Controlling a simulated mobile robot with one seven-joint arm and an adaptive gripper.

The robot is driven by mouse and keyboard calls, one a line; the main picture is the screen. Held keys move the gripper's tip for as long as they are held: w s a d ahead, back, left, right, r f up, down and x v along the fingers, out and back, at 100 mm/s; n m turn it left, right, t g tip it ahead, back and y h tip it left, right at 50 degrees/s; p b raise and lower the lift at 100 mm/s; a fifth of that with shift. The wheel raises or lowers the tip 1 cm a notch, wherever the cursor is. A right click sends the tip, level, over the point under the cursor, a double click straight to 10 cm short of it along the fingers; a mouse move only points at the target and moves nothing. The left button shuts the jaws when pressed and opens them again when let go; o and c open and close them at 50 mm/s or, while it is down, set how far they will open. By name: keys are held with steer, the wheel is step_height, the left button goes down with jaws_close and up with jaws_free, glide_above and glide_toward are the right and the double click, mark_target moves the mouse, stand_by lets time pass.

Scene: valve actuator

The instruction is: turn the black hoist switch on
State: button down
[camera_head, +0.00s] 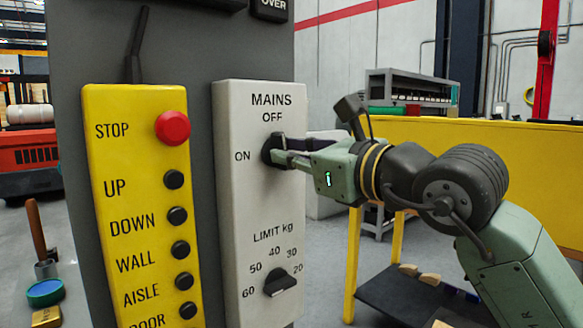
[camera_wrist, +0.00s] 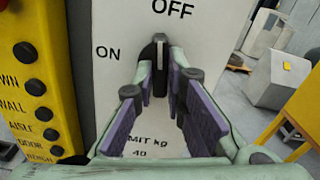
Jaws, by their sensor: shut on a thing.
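The black hoist switch (camera_head: 267,149) is the MAINS knob on the white panel (camera_head: 228,200), with OFF printed above it and ON to its left. It also shows in the wrist view (camera_wrist: 160,50), where its narrow handle stands about upright, roughly toward the OFF side rather than ON. My gripper (camera_head: 285,156) reaches it from the right and is shut on the handle. In the wrist view the purple-padded fingers (camera_wrist: 161,76) lie on either side of the handle. The fingers hide part of the knob.
A yellow button box (camera_head: 140,200) with a red STOP button (camera_head: 173,128) stands left of the panel. A LIMIT kg knob (camera_head: 280,283) sits below the switch. A yellow barrier (camera_head: 480,155) is behind my arm at the right.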

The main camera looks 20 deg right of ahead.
steer(key=shift+f+n+b, duration=0.1)
steer(key=shift+n+b, duration=3.1)
steer(key=shift+n, duration=4.4)
steer(key=c, duration=1.6)
jaws_free()
steer(key=shift+c, duration=0.2)
steer(key=v, duration=1.2)
